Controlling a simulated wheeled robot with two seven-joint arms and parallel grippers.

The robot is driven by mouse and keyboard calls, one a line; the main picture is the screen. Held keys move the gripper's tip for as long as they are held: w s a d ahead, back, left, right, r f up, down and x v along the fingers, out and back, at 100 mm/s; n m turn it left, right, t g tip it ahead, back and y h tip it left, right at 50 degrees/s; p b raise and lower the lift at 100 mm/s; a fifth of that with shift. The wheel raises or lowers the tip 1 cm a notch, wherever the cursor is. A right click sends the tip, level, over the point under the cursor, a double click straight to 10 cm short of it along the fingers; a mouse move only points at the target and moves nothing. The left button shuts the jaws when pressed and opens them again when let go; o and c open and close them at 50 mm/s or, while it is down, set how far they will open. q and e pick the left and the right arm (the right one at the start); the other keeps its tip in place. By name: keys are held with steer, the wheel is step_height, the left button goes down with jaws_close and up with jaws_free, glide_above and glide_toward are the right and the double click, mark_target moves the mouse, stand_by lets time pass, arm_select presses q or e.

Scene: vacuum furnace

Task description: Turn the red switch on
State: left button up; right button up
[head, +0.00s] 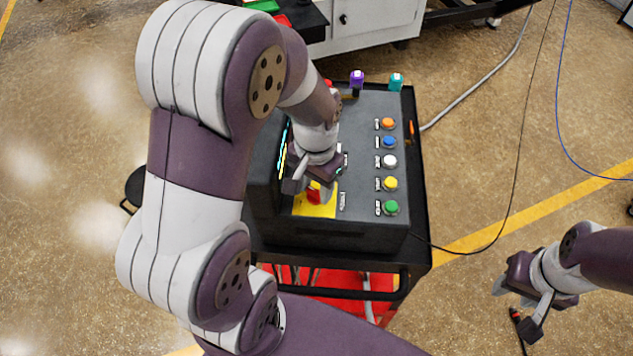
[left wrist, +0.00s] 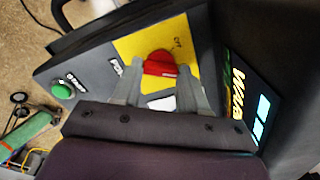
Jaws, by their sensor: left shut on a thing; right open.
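The red switch (head: 314,194) is a knob on a yellow square plate (head: 318,209) on the front part of the dark control box. In the left wrist view the red switch (left wrist: 160,64) sits between the two fingers of my left gripper (left wrist: 163,78), with "OFF" lettering beside it on the yellow plate (left wrist: 135,46). My left gripper (head: 311,188) is shut on the red switch; its arm hides part of the box in the head view. My right gripper (head: 518,304) is open and empty over the floor at the right.
The control box stands on a black cart (head: 418,243). A column of orange, blue, white, yellow and green buttons (head: 390,208) lies right of the switch. Purple (head: 356,79) and teal (head: 396,81) knobs stand at the back. A lit screen (left wrist: 240,95) is beside the plate. Cables cross the floor.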

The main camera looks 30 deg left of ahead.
mark_target(315, 190)
arm_select(q)
steer(key=shift+s, duration=0.1)
steer(key=o, duration=1.1)
steer(key=shift+c, duration=0.2)
steer(key=shift+s, duration=0.15)
steer(key=shift+r, duration=0.1)
steer(key=shift+r, duration=0.2)
steer(key=r+b, duration=0.1)
steer(key=r, duration=0.4)
steer(key=shift+w+r+b, duration=0.2)
steer(key=shift+r+b, duration=0.2)
step_height(315, 190, up, 6)
steer(key=p, duration=0.4)
steer(key=shift+s+r, duration=0.15)
steer(key=shift+r, duration=0.05)
